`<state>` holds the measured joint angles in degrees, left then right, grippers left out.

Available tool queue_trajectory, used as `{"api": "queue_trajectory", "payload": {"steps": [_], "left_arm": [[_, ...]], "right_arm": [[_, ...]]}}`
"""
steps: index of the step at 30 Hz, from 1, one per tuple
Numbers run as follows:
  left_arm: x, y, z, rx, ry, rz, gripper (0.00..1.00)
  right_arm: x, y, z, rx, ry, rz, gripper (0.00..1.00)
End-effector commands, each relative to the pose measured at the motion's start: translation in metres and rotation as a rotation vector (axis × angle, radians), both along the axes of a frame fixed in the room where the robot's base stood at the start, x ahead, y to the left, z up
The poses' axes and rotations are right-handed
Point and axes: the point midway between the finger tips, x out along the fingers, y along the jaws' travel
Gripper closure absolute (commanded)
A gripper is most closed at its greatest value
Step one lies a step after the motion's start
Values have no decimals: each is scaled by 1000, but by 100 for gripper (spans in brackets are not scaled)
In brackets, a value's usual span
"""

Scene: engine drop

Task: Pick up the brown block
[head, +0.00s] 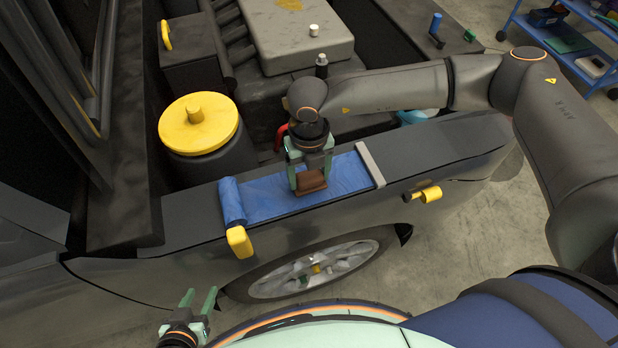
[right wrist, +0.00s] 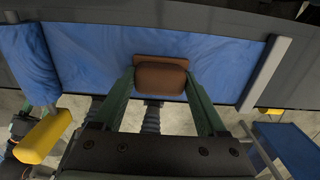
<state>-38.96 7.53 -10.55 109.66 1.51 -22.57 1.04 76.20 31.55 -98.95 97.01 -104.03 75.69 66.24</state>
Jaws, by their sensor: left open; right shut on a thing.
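The brown block (head: 311,181) is at the blue mat on the car's fender in the head view. It also shows between the fingers in the right wrist view (right wrist: 160,78). My right gripper (head: 310,184) points down and is shut on the block, with one green finger on each side. I cannot tell whether the block touches the mat. My left gripper (head: 198,300) is open and empty, low at the left of the head view, in front of the fender and apart from the block.
The blue mat (head: 262,199) has a rolled left end and a grey bar (head: 370,164) at its right. A yellow cap (head: 198,124) and engine cover (head: 295,35) lie behind. Yellow handles (head: 240,242) stick out from the fender. A blue cart (head: 570,50) stands at the far right.

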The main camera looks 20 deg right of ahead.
Motion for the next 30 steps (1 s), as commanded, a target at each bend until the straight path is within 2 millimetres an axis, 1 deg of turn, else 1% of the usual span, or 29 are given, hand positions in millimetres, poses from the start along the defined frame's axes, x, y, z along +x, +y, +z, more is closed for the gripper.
{"api": "queue_trajectory", "payload": {"steps": [1,2,11,18,22,25,28,30], "left_arm": [[0,0,0,0,0,0,50],[0,0,0,0,0,0,50],[0,0,0,0,-1,0,50],[0,0,0,0,-1,0,50],[1,0,0,0,-1,0,50],[1,0,-1,0,-1,0,50],[1,0,-2,0,-1,0,50],[1,0,-4,0,-2,0,50]], "right_arm": [[0,0,0,0,0,0,48],[0,0,0,0,0,0,52],[0,0,0,0,-1,0,86],[1,0,1,0,-1,0,86],[1,0,6,1,-1,-1,86],[1,0,15,2,-3,-1,86],[1,0,31,2,-4,0,86],[-8,2,41,4,-3,5,86]]}}
